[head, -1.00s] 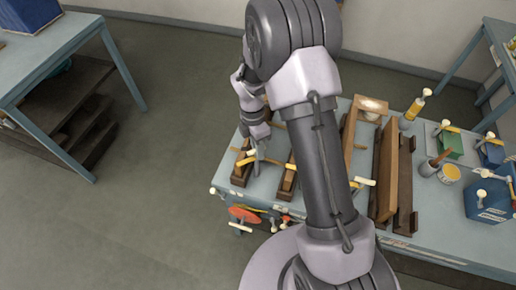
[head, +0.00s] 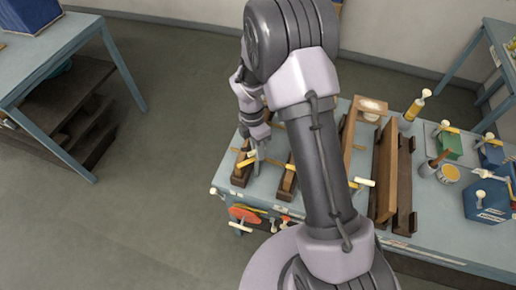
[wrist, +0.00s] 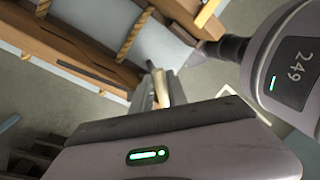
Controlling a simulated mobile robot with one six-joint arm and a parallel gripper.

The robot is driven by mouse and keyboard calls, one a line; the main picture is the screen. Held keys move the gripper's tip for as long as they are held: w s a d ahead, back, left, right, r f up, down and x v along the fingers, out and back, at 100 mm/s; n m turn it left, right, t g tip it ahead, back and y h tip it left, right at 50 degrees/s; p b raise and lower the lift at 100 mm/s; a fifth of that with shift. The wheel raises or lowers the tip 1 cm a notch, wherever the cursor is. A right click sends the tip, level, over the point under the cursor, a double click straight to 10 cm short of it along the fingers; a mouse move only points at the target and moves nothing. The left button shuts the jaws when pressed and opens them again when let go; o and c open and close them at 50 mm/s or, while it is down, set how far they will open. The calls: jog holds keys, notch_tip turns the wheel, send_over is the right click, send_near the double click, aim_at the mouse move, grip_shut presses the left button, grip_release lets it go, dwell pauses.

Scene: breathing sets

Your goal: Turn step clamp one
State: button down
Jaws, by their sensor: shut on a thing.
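A dark wooden block (head: 240,175) stands at the left end of the blue workbench in the head view, with a pale yellow handle (head: 246,159) on top. I take this to be the step clamp; no label shows. My gripper (head: 257,158) is at the handle's right end. In the wrist view my gripper (wrist: 155,90) is shut on a cream-coloured bar (wrist: 161,87), which looks like this handle. My fingers hide part of it.
A second wooden block (head: 287,180) stands close to the right. Wooden rails (head: 387,180), a brush cup (head: 430,168) and a blue box (head: 488,202) stand further right on the bench (head: 440,238).

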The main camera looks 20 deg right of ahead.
jog(key=n+p, duration=0.1)
jog(key=n, duration=0.1)
jog(key=n+p, duration=0.2)
jog(key=shift+w+a+r+n+h, duration=0.1)
jog(key=shift+r+n+h, duration=0.05)
jog(key=shift+n+h, duration=0.2)
jog(key=shift+n+t+h+p, duration=0.4)
jog(key=shift+n+p, duration=0.65)
jog(key=shift+n, duration=0.6)
jog(key=shift+a, duration=0.1)
jog(key=c, duration=1.3)
grip_release()
jog(key=shift+w, duration=0.1)
jog(key=p+v, duration=0.1)
jog(key=v, duration=1.6)
jog(key=shift+r+p, duration=0.1)
jog(key=shift+p, duration=0.3)
